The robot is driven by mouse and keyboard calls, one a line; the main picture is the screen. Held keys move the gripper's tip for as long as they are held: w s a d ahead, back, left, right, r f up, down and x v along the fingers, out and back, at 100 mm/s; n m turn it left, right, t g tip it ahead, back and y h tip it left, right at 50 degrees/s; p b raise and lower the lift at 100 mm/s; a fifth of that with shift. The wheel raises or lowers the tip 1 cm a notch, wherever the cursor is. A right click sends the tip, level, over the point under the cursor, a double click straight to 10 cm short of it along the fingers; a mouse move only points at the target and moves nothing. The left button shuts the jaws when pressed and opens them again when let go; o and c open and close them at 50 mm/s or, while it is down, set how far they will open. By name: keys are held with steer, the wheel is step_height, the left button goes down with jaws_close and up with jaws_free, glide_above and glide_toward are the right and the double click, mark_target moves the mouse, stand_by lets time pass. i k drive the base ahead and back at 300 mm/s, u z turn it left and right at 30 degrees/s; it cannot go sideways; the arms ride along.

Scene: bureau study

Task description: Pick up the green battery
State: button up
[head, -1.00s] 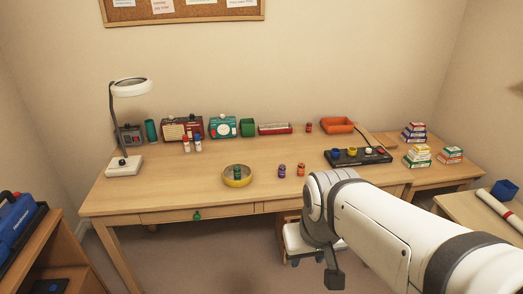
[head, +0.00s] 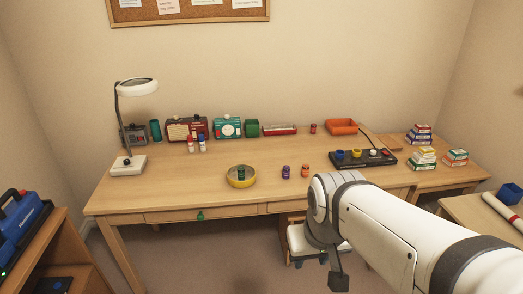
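The green battery (head: 241,174) stands upright in a round yellow bowl (head: 232,184) near the front middle of the desk. A purple battery (head: 286,172) and an orange battery (head: 305,171) stand on the desktop just right of the bowl. My arm reaches in from the lower right, in front of the desk. Its dark end part, my gripper (head: 338,281), hangs low by the desk's front edge, right of and apart from the bowl. Its fingers cannot be made out clearly, and nothing shows held in it.
A magnifier lamp (head: 136,87) stands at the left of the desk (head: 160,195). Radios, a green cup (head: 252,128) and an orange tray (head: 342,127) line the back. A black charger-like panel (head: 362,160) lies at the right. A stool (head: 300,243) is under the desk.

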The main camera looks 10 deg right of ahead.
mark_target(241, 170)
steer(key=z, duration=0.05)
steer(key=i, duration=1.75)
steer(key=u, duration=0.1)
